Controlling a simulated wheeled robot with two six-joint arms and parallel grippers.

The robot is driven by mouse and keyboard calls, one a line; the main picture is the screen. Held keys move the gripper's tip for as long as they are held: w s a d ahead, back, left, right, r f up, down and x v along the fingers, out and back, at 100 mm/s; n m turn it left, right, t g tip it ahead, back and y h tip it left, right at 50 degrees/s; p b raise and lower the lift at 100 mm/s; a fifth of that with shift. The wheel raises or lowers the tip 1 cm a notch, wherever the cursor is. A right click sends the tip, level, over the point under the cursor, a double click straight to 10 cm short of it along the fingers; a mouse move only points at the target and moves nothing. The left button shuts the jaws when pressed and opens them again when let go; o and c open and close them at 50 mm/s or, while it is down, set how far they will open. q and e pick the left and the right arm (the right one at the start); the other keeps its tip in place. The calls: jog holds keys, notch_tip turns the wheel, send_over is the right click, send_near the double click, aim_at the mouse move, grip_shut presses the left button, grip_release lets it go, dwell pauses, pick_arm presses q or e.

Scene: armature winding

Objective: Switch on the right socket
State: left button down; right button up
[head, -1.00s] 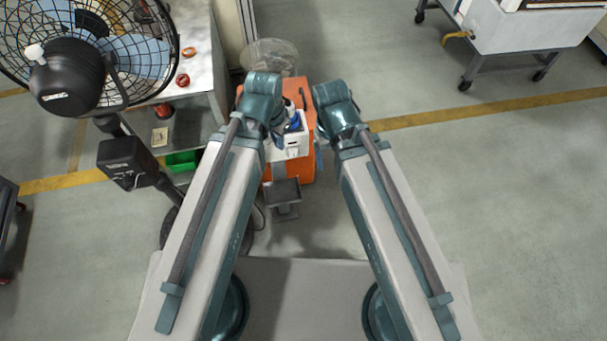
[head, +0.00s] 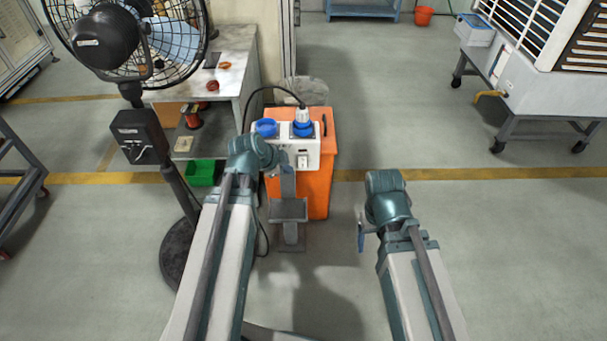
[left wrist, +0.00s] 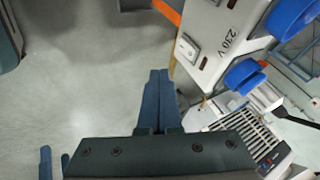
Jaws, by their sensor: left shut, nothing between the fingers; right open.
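A white socket box (head: 313,152) with two blue sockets sits on an orange cabinet (head: 315,190). The right socket (head: 302,129) has a plug with a black cable in it; the left socket (head: 266,127) has its blue cover showing. A small white switch (head: 303,161) is on the front face below the right socket. In the left wrist view the box (left wrist: 225,35) shows "230 V" and a switch (left wrist: 188,48). My left gripper (left wrist: 158,73) is shut and empty, its tips in front of the box face, contact unclear. My right gripper (head: 361,238) is open, lower right of the cabinet.
A fan (head: 110,40) on a stand is at the left, beside a workbench (head: 240,60) with a green bin (head: 203,173). A small grey pedestal (head: 289,210) stands before the cabinet. A white wheeled machine (head: 530,85) is at the far right.

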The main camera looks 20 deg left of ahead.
aim_at(303, 162)
pick_arm(q)
jog(key=w+d+f+b, duration=0.1)
jog(key=w+f+b, duration=0.7)
jog(key=w, duration=0.1)
jog(key=shift+f+b, duration=0.3)
jog(key=shift+b, duration=0.05)
dwell(0.4)
jog(key=shift+w+f, duration=0.15)
jog(key=shift+w, duration=0.2)
